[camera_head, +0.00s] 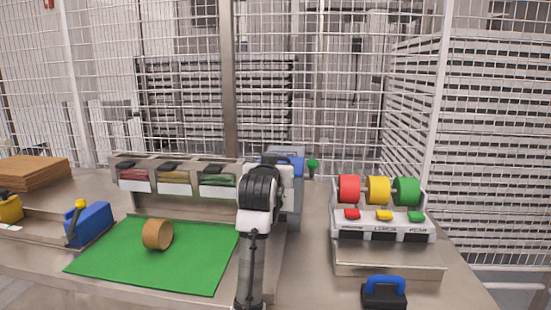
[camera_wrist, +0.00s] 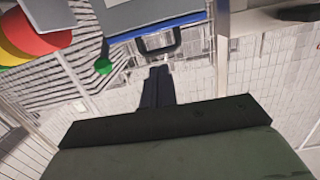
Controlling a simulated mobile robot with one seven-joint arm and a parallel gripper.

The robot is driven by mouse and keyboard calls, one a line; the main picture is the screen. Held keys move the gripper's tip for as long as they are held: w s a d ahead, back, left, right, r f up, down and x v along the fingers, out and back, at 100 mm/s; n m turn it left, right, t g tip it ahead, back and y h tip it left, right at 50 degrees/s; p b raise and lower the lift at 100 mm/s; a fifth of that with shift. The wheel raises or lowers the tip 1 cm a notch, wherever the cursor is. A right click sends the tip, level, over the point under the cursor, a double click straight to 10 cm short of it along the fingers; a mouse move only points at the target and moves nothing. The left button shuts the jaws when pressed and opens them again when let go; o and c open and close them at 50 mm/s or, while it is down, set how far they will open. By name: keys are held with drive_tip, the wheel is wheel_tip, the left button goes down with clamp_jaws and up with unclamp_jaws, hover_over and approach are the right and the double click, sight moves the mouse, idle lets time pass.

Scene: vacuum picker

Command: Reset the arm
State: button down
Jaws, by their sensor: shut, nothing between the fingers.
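My arm (camera_head: 252,255) rises from the bottom middle of the head view, over the table between the green mat and the red, yellow and green rollers. Its far end hides my gripper's fingers there. In the wrist view my gripper (camera_wrist: 159,70) shows as two dark fingers close together, shut with nothing between them. The fingertips point toward a grey box with a blue edge (camera_wrist: 165,30) and a dark handle. I cannot tell the gap between them. In the head view a grey and blue unit (camera_head: 297,190) stands partly hidden behind the arm.
A tan roll (camera_head: 157,234) rests on the green mat (camera_head: 190,275) at left. A bin rack (camera_head: 175,178) stands behind it. The roller stand (camera_head: 380,240) is at right, with a blue-handled black item (camera_head: 384,291) in front. Wire fencing (camera_head: 330,110) closes the back.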

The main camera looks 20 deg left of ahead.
drive_tip(key=shift+s+d+f+b, duration=0.1)
drive_tip(key=shift+s+f, duration=0.1)
drive_tip(key=shift+s, duration=0.35)
drive_tip(key=shift+s+d+f+b, duration=0.1)
drive_tip(key=shift+s+f, duration=0.15)
drive_tip(key=shift+s, duration=0.35)
drive_tip(key=shift+s+d+f+b, duration=0.1)
drive_tip(key=shift+s+f, duration=0.1)
drive_tip(key=shift+s, duration=0.35)
